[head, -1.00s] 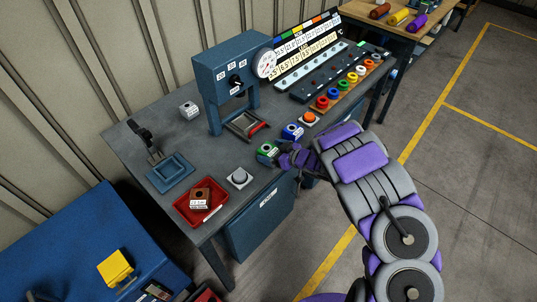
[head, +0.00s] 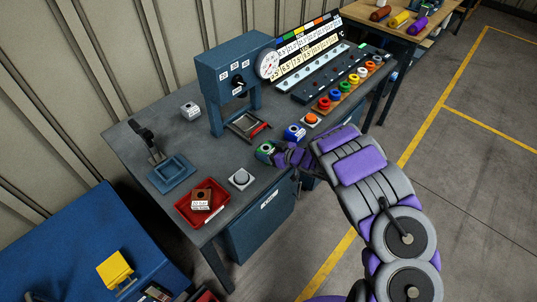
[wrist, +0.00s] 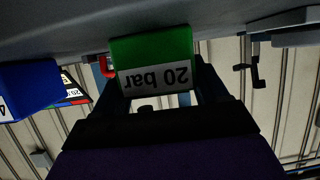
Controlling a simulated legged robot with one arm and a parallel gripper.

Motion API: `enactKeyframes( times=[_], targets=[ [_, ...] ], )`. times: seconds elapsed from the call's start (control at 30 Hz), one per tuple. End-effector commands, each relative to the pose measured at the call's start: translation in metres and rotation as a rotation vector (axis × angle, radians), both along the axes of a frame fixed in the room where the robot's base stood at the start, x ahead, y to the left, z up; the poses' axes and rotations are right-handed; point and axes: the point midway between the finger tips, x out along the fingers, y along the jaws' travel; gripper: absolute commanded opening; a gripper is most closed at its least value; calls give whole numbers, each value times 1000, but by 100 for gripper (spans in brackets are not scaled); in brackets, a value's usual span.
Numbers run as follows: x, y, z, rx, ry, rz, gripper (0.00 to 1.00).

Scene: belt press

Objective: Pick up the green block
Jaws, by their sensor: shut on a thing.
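The green block (head: 264,149) is at the front edge of the grey workbench, left of my purple arm. In the wrist view the green block (wrist: 152,52) carries a white label reading "20 bar", seen upside down. My gripper (head: 275,152) is shut on it, with dark fingers (wrist: 160,92) on both sides of the block. The head view does not clearly show whether the block touches the bench top. A blue block (head: 294,132) stands just to the right and behind it, and also shows at the left of the wrist view (wrist: 28,88).
A blue press (head: 229,75) with a gauge stands behind. A grey round button (head: 241,178) and a red tray (head: 203,204) with a brown block lie to the left. An orange button (head: 312,119) and several coloured rings (head: 338,93) are to the right. Bench top (head: 225,155) is clear between.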

Motion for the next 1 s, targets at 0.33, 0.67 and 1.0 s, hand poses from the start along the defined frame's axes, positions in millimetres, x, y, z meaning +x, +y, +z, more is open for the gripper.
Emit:
enactKeyframes(
  times=[0.33,0.67,1.0],
  targets=[
    [-1,-2,-2,-2,5,-1,14],
    [-1,0,3,-3,3,1,14],
    [-13,0,36,-6,4,2,14]
  ],
)
